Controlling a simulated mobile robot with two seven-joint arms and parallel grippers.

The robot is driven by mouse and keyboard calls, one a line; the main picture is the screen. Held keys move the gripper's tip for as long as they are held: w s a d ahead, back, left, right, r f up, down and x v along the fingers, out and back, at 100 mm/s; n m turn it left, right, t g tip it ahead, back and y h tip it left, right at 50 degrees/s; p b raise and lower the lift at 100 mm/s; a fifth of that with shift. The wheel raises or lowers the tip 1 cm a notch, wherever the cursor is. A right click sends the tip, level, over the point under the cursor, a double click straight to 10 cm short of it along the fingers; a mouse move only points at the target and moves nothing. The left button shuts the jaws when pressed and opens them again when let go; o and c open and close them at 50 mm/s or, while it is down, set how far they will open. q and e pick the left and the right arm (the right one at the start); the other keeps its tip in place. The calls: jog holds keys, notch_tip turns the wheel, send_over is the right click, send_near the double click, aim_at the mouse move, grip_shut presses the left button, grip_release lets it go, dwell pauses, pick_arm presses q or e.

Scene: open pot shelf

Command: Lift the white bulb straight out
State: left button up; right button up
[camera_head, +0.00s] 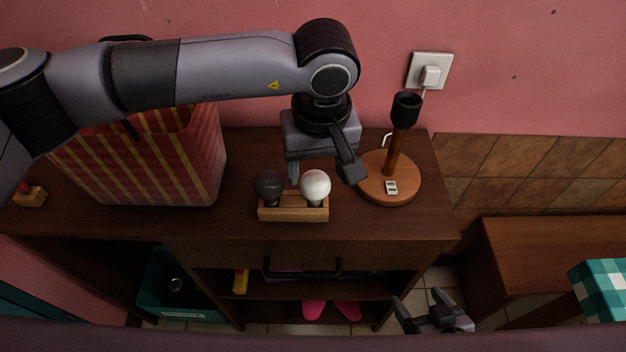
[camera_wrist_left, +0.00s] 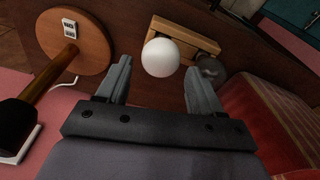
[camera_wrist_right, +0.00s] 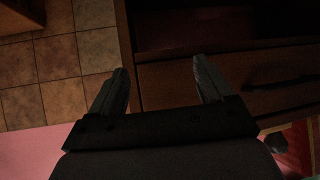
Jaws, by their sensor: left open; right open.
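The white bulb (camera_head: 315,185) stands upright in the right part of a small wooden holder (camera_head: 293,214) on the cabinet top. A dark bulb (camera_head: 269,185) stands in the left part of the same holder. My left gripper (camera_head: 322,176) is open, just behind and above the white bulb. In the left wrist view the white bulb (camera_wrist_left: 160,57) lies beyond the two spread fingertips (camera_wrist_left: 157,75), with nothing between them. My right gripper (camera_head: 428,302) is open and empty, low in front of the cabinet; its fingers (camera_wrist_right: 162,75) also show in the right wrist view.
A wooden lamp base with an empty black socket (camera_head: 405,107) stands right of the holder, near a wall outlet (camera_head: 430,72). A red striped basket (camera_head: 150,165) stands to the left. Shelves below hold pink slippers (camera_head: 331,310) and a teal box (camera_head: 178,290). The cabinet's front strip is clear.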

aim_at(315, 177)
pick_arm(q)
jog(key=f, duration=0.2)
jog(key=f+p, duration=0.1)
jog(key=f, duration=0.3)
jog(key=shift+w+a, duration=0.2)
jog(key=shift+w, duration=0.2)
jog(key=c, duration=0.5)
